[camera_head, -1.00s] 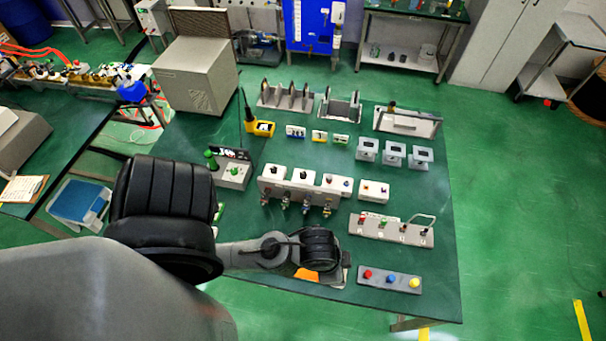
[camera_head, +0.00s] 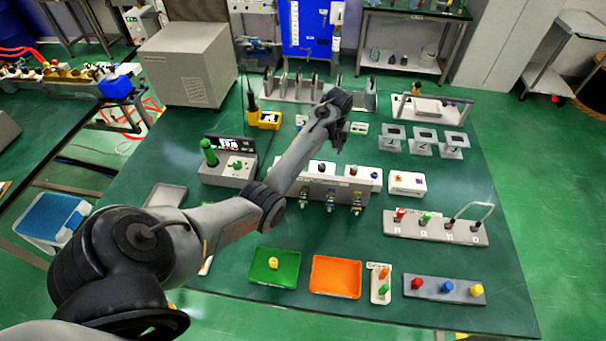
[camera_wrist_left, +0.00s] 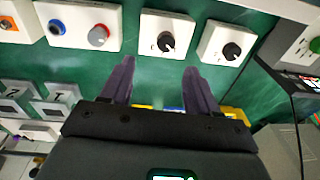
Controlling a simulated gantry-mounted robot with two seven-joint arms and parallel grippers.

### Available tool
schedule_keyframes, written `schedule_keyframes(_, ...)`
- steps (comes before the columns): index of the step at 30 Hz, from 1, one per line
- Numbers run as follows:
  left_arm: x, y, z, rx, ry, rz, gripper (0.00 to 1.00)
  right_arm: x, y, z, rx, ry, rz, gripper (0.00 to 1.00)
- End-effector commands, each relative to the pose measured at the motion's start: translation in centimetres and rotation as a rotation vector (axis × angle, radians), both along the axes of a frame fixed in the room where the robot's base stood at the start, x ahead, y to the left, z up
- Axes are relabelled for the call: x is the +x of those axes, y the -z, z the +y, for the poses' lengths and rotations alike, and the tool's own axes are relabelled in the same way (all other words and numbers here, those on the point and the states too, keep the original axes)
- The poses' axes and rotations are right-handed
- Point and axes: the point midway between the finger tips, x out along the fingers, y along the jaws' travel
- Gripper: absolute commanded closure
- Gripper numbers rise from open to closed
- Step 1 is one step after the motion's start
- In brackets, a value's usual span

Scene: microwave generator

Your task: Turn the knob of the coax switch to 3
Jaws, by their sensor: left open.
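My left gripper (camera_head: 340,132) reaches over the table behind a row of white boxes in the head view. In the left wrist view the gripper (camera_wrist_left: 159,66) is open and empty, its two dark fingers pointing toward the boxes. Two white switch boxes with black knobs stand beyond the fingertips: one box (camera_wrist_left: 148,26) with its knob (camera_wrist_left: 166,42) between the fingers' lines, and another (camera_wrist_left: 218,35) with its knob (camera_wrist_left: 232,50) further right. The knobs look untouched. Their position marks are too small to read, and I cannot tell which box is the coax switch. My arm covers part of the row in the head view.
A box with blue and red knobs (camera_wrist_left: 80,22) adjoins the row. A grey device with a green post (camera_head: 228,168) stands left of the arm. Slotted stands (camera_head: 423,142) are behind right. Green (camera_head: 288,279) and orange (camera_head: 335,290) trays lie in front.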

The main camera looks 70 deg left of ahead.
Motion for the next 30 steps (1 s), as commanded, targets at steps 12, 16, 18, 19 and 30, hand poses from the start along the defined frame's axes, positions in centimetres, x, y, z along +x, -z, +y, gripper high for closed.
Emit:
schedule_keyframes(12, 1.0, 2.3, 1.4, -0.099, -0.098, -0.011, 0.40, 0.0, 2.6, 0.0, -0.002, -0.001, -0.003, 0.44)
schedule_keyframes(16, 1.0, 4.2, 1.4, -0.099, -0.098, -0.011, 0.40, 0.1, 2.9, -0.2, -0.007, -0.004, -0.005, 0.44)
schedule_keyframes(18, 1.0, 5.4, 1.4, -0.099, -0.099, -0.010, 0.40, 0.1, 3.1, -0.2, -0.010, -0.006, -0.005, 0.44)
schedule_keyframes(19, 1.0, 5.9, 1.4, -0.098, -0.099, -0.012, 0.40, 0.1, 3.2, -0.3, -0.011, -0.007, -0.006, 0.44)
schedule_keyframes(30, 1.0, 10.7, 1.4, -0.097, -0.097, -0.011, 0.40, 0.1, 4.2, -0.2, -0.009, -0.005, -0.005, 0.44)
